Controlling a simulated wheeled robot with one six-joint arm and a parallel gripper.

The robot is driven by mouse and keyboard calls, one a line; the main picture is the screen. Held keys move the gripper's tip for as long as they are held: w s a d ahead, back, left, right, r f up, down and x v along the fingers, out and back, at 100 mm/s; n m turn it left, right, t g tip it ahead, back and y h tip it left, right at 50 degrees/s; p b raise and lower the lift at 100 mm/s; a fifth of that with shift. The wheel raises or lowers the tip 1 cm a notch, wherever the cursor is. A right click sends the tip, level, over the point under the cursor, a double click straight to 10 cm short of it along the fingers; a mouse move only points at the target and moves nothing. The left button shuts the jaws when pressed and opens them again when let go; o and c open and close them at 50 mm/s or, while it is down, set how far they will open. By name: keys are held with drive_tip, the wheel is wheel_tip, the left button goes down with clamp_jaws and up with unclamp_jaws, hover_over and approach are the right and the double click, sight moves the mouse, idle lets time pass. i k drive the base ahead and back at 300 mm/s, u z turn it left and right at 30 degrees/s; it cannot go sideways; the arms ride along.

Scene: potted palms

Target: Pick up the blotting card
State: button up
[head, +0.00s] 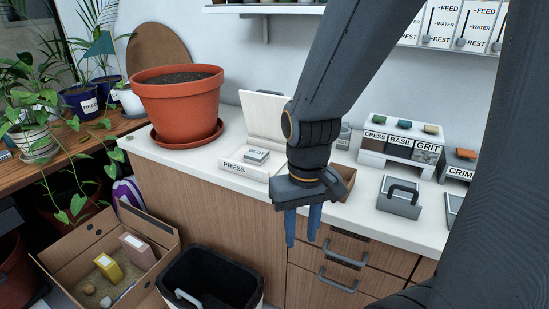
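A small pale card labelled with what looks like BLOT (257,154) lies on the white press (235,166), which stands on the counter with its lid tilted up behind. The card seems to lie on a small grey stack; its exact layers are too small to tell. My gripper (302,240) hangs to the right of and lower in the picture than the card, in front of the counter edge. Its two blue fingers point down and stand apart, with nothing between them. My arm hides part of the counter right of the press.
A large terracotta pot (180,105) stands left of the press. A small brown open box (345,183) and a grey handled holder (399,197) lie to the right. Below are an open cardboard box (75,245) and a black bin (215,255).

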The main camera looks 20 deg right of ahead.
sight(256, 153)
drive_tip(key=z, duration=0.05)
drive_tip(key=k, duration=1.05)
drive_tip(key=u, duration=0.65)
drive_tip(key=i, duration=1.4)
drive_tip(key=z, duration=0.6)
